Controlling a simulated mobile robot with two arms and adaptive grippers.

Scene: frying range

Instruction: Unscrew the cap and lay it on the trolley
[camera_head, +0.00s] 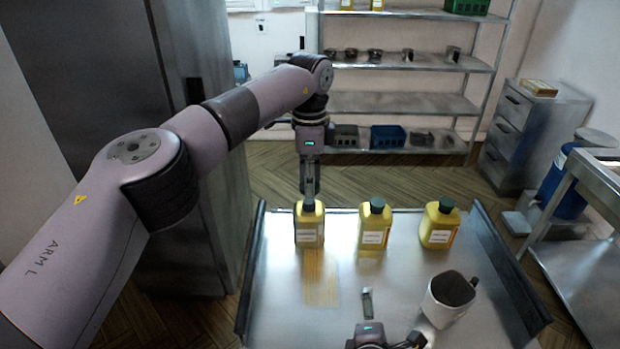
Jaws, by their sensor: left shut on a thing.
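Three yellow bottles stand upright in a row near the far side of the metal trolley (275,300). My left gripper (309,197) points straight down over the left bottle (309,228). It is shut on that bottle's cap (308,207), which the fingers largely hide. The cap is at the bottle's neck; I cannot tell whether its thread is loose. The middle bottle (373,232) and right bottle (439,227) have green caps on. Part of my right gripper (385,338) shows at the bottom edge; its jaws are not clear.
A metal jug (450,299) with a dark inside is at the trolley's right. A wooden-looking patch (321,280) lies in front of the left bottle. The trolley has raised dark side edges. Bare metal lies around the patch. Shelves (400,104) stand behind, beyond open floor.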

